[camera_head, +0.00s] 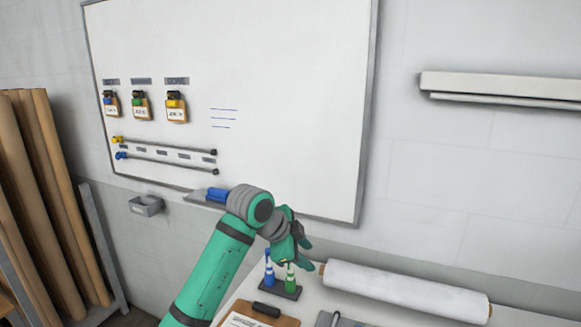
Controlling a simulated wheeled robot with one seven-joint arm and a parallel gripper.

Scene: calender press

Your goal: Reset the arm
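My gripper (301,245) is at the end of my green arm, in the lower middle of the head view. It is above the back part of a white table (318,299), in front of the whiteboard's lower edge. Its fingers are small and partly hidden by the wrist, and I cannot tell whether they are apart. I see nothing clearly held in it. A dark stand (287,291) with a blue marker (268,271) and a green marker (290,276) is just below it.
A white roll (400,290) lies on the table at right. A clipboard (262,316) is at the front. A whiteboard (270,100) with tags and two rods hangs behind. Brown rolls (40,200) stand in a rack at left. A small grey bin (146,205) is on the wall.

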